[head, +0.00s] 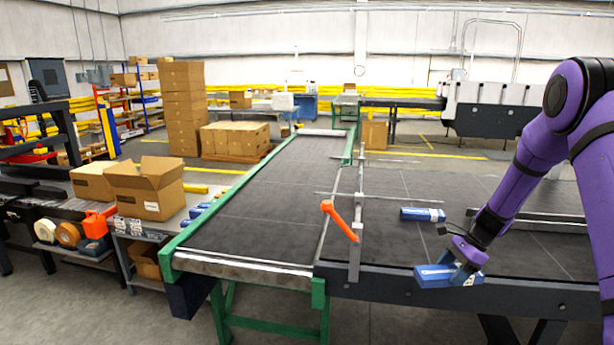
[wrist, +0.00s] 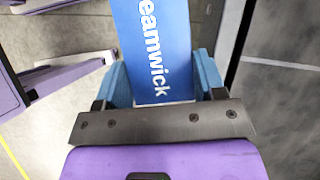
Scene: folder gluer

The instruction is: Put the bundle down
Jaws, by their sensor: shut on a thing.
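A blue-and-white bundle (head: 446,276) is held in my gripper (head: 460,272) at the front edge of the dark belt table, at the right in the head view. A second blue-and-white bundle (head: 422,214) lies on the dark belt (head: 400,240) behind the held one. The head view does not make clear whether the held bundle touches anything beneath it.
A green-framed conveyor (head: 240,205) runs beside the belt on the left. An orange handle (head: 338,220) and a metal upright (head: 357,235) stand between them. An open carton (head: 146,190) sits on a grey side table further left.

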